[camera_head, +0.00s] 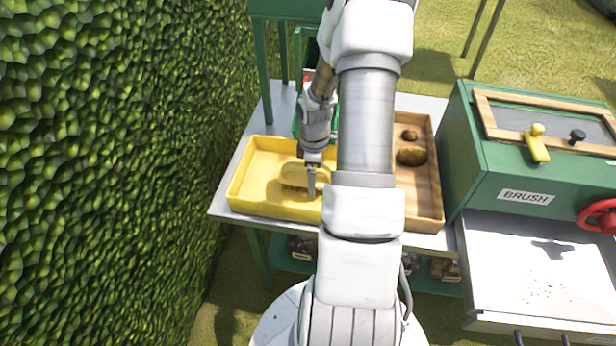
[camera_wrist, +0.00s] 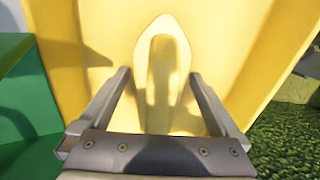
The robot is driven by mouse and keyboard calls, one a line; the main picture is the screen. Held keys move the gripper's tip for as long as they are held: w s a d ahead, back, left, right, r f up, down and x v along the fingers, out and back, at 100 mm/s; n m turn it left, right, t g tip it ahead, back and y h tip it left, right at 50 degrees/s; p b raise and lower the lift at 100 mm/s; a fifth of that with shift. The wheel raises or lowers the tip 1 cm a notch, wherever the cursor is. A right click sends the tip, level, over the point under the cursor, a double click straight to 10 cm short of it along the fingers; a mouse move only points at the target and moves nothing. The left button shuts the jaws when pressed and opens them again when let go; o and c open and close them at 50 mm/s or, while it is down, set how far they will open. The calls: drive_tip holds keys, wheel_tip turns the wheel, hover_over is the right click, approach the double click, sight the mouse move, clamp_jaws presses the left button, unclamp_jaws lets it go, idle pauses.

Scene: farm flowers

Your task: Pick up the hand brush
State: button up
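A yellow hand brush (camera_head: 293,177), close in colour to its surroundings, lies in a yellow tray (camera_head: 262,207) on the table. In the wrist view the brush (camera_wrist: 163,50) is a long yellow shape with a pointed far end, lying between my fingers. My gripper (camera_head: 311,190) points down over the right part of the brush. In the wrist view my gripper (camera_wrist: 159,76) is open, with a gap between each finger and the brush. The fingers' exact height above the tray floor cannot be told.
A wooden tray (camera_head: 431,205) with brown lumps stands to the right, partly behind my arm. A green box labelled BRUSH (camera_head: 495,165), with a yellow handle and red wheel, stands farther right. A hedge (camera_head: 110,150) rises close on the left.

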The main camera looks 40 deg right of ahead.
drive_tip(key=c, duration=1.3)
wheel_tip(320, 180, up, 10)
drive_tip(key=shift+r+p, duration=0.1)
drive_tip(key=shift+p, duration=0.85)
